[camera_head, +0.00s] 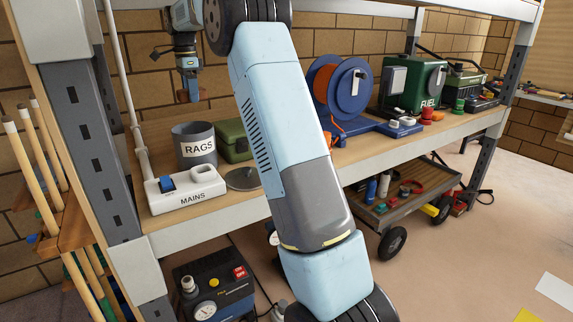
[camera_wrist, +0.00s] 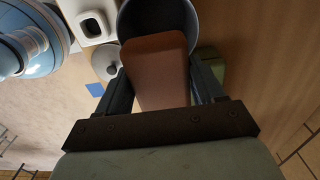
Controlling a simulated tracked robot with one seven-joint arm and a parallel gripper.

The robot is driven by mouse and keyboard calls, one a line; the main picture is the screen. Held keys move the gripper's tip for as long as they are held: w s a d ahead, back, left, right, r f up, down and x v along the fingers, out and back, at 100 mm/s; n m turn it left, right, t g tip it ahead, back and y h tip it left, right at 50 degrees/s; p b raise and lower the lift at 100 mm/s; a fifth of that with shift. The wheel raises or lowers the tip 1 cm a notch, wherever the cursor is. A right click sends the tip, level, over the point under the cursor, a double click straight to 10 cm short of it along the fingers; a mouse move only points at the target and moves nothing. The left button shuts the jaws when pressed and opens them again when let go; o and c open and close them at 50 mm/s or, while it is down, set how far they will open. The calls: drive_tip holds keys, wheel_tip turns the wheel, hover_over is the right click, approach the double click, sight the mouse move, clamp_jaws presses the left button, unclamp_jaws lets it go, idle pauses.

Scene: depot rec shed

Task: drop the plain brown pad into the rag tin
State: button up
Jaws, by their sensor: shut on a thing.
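The plain brown pad (camera_wrist: 156,75) is held between the two fingers of my gripper (camera_wrist: 162,82) in the wrist view. The grey rag tin (camera_wrist: 129,19), open at the top, lies beyond the pad and is partly covered by it. In the head view the tin, marked RAGS (camera_head: 197,147), stands upright on the shelf. My gripper (camera_head: 188,88) points down above the tin there, with a gap between them. The pad is hard to make out in the head view.
A white MAINS switch box (camera_head: 185,187) stands in front of the tin. A round grey lid (camera_head: 243,179) and a green box (camera_head: 233,140) are to its right. An orange cable reel (camera_head: 338,85) and a green FUEL can (camera_head: 412,83) stand further right on the shelf (camera_head: 365,155).

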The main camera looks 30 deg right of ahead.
drive_tip(key=shift+s+d+f, duration=0.1)
drive_tip(key=shift+d+f, duration=0.05)
drive_tip(key=shift+f, duration=2.3)
drive_tip(key=o, duration=1.1)
drive_tip(key=shift+r, duration=3.65)
